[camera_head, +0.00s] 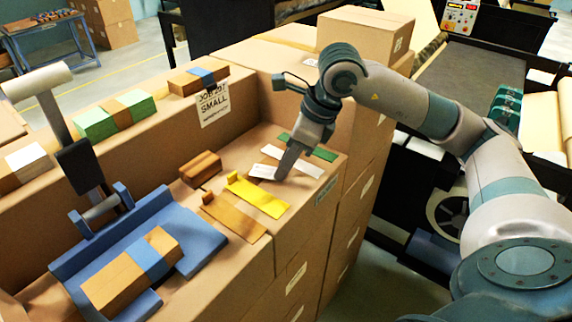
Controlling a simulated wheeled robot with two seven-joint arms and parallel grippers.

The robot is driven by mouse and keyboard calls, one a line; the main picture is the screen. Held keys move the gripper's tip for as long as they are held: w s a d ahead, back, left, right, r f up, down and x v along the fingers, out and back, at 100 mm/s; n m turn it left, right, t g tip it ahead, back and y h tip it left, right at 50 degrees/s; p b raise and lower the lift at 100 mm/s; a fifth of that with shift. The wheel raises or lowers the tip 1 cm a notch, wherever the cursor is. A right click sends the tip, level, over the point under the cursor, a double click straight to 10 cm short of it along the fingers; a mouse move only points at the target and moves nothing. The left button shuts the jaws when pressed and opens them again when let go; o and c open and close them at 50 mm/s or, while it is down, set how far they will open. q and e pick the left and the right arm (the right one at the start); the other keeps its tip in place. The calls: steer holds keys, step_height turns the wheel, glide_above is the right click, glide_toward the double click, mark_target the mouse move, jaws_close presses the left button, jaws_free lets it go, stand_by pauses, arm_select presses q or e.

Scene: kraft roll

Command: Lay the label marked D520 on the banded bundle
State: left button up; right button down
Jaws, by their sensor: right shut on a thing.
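A small white label (262,171) is at the fingertips of my right gripper (281,176), low over the cardboard surface. The gripper points down and is shut on the label. The print on the label is too small to read, so I cannot confirm D520. A brown bundle with a blue band (148,259) lies in the blue fixture (203,226) at the front left. The label is apart from it, to its right and farther back. My left gripper is out of view.
White (306,166), green (321,153), yellow (262,198) and brown (236,219) strips lie around my right gripper. A small brown block (200,168) stands left of it. A lever with a pale handle (36,81) rises behind the fixture. Other banded bundles sit on the back ledge.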

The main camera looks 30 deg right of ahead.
steer(key=shift+f, duration=0.8)
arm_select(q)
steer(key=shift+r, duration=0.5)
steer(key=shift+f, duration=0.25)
arm_select(e)
steer(key=shift+f, duration=0.25)
steer(key=c, duration=1.6)
jaws_free()
steer(key=shift+r, duration=0.1)
steer(key=shift+o, duration=0.2)
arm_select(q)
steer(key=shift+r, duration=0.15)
arm_select(e)
steer(key=shift+r, duration=0.1)
steer(key=shift+r+p, duration=0.1)
steer(key=shift+p, duration=0.25)
steer(key=shift+s+d+r+b, duration=0.1)
steer(key=shift+d+r+b, duration=0.1)
steer(key=shift+b, duration=0.15)
arm_select(q)
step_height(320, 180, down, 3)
steer(key=b, duration=0.3)
arm_select(e)
steer(key=v, duration=1.1)
steer(key=shift+r, duration=0.15)
